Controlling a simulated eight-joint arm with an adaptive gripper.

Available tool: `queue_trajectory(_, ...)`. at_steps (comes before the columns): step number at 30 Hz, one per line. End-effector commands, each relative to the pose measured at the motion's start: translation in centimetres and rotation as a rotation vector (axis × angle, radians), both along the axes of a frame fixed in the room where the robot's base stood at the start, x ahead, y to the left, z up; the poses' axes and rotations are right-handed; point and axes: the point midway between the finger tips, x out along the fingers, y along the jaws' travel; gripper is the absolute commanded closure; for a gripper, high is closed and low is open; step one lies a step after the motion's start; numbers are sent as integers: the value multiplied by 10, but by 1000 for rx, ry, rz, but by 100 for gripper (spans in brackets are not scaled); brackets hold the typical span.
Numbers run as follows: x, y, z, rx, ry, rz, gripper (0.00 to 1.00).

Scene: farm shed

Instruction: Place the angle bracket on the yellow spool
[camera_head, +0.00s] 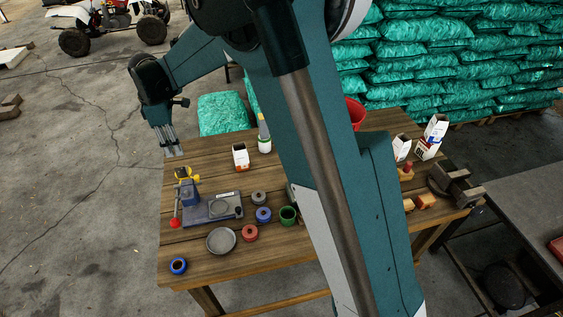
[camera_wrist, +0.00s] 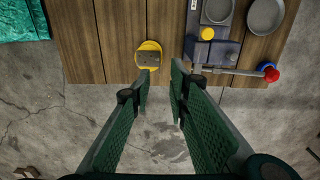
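The yellow spool (camera_wrist: 141,46) stands near the table edge in the wrist view, ahead of my fingertips. A dark grey piece with small holes, which looks like the angle bracket (camera_wrist: 149,58), lies over the spool's top; the fine contact is too small to tell. My gripper (camera_wrist: 162,76) is open, its two green fingers apart with nothing between them. In the head view my gripper (camera_head: 174,151) hangs at the table's left edge, near the yellow patch by the blue press, where spool and press knob are hard to separate.
The blue press (camera_head: 210,208) with a red-ball lever (camera_head: 174,222) stands beside the spool. Blue spool (camera_head: 178,265), grey dish (camera_head: 221,240), red spool (camera_head: 250,233), green cup (camera_head: 288,215) and white carton (camera_head: 240,156) are on the table. The back left tabletop is clear.

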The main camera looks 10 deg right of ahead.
Motion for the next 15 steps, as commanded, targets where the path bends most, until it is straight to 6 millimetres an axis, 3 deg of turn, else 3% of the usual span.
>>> queue_trajectory(8, -5, -17, 15, 9, -15, -46, 82)
queue_trajectory(15, -19, -56, 46, 31, -52, -154, 82)
